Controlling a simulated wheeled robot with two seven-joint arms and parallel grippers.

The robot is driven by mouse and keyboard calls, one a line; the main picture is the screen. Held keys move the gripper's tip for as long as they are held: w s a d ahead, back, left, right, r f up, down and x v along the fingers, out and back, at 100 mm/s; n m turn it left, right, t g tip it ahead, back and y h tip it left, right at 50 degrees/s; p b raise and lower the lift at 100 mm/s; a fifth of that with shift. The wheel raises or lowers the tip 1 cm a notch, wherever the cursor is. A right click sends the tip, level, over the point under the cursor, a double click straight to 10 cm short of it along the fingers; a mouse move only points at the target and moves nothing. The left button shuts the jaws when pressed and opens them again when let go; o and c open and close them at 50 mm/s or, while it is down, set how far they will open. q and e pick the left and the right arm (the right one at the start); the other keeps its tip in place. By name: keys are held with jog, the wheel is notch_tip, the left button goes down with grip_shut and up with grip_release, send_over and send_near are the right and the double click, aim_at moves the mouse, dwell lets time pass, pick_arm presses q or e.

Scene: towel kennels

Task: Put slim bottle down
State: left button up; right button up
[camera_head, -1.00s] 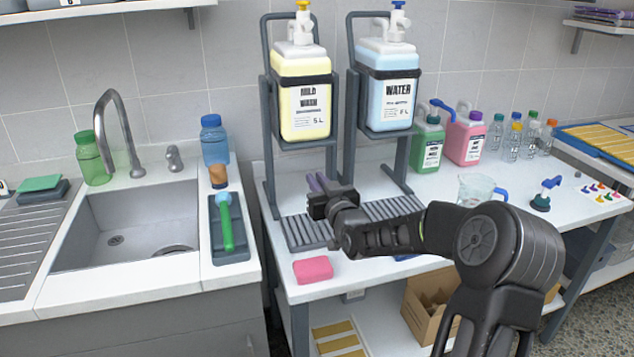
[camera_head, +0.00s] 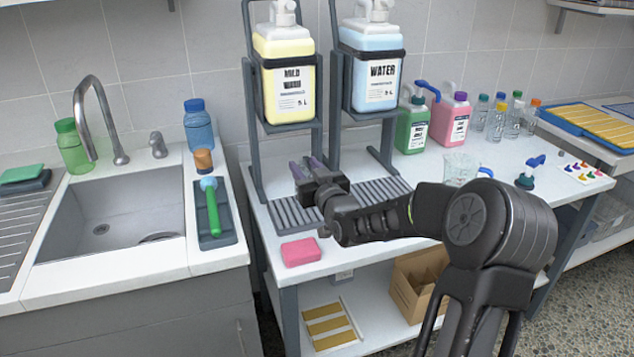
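Several slim clear bottles (camera_head: 497,123) with coloured caps stand upright in a group at the back right of the white table (camera_head: 356,248). My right gripper (camera_head: 306,167) is over the grey slatted tray (camera_head: 384,190), in front of the dispenser stand and well left of those bottles. Its two purple-tinted fingers point away from me, with a narrow gap between them. I see no bottle between the fingers. My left gripper is out of view.
A yellow jug (camera_head: 289,88) and a blue WATER jug (camera_head: 377,80) hang in the stand. A pink sponge (camera_head: 300,252) lies at the table's front left. Green (camera_head: 412,128) and pink (camera_head: 450,118) jugs and a clear pitcher (camera_head: 460,168) stand to the right. The sink (camera_head: 112,220) is at left.

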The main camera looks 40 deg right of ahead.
jog(key=v, duration=1)
dwell(0.3)
